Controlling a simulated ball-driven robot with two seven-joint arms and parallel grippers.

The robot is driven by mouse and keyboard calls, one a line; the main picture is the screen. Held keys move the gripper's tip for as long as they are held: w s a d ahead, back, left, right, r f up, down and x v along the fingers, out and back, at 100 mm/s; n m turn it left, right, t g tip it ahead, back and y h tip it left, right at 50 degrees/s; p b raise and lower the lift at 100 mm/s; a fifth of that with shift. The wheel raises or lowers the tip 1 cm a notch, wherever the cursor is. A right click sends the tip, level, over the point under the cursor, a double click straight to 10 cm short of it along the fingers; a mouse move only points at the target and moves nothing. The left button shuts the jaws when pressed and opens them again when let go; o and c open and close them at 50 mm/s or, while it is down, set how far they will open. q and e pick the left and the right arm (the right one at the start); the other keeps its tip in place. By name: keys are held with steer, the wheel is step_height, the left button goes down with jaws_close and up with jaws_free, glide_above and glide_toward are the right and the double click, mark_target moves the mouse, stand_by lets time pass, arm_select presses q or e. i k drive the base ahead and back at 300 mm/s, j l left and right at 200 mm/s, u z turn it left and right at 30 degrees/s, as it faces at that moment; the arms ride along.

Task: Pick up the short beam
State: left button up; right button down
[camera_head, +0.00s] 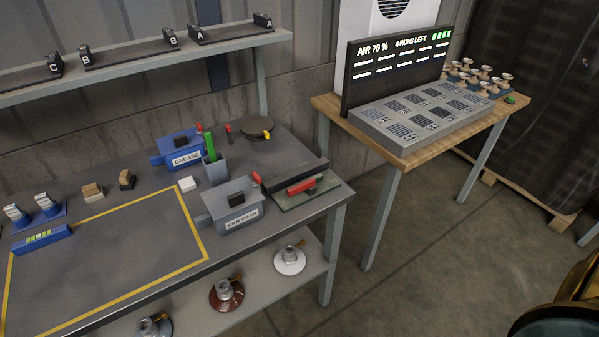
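No beam is marked as the short one, and I cannot tell which thing it is. Long dark holders or bars with raised end blocks lie on the upper shelf: one lettered A (232,32), one lettered B (128,52), and one lettered C (25,76), cut by the left edge. I cannot tell whether the low dark strips between their end blocks are beams. A dark bar (296,175) also lies at the bench's right end, beside a red block (301,186). Neither of my grippers is in view.
A wooden table (405,158) with a display (400,65) stands right. Floor between is clear.

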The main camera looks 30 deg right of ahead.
mark_target(297, 175)
steer(key=l+u, duration=0.25)
steer(key=l, duration=1.25)
steer(key=l+u, duration=0.25)
steer(key=l, duration=1.25)
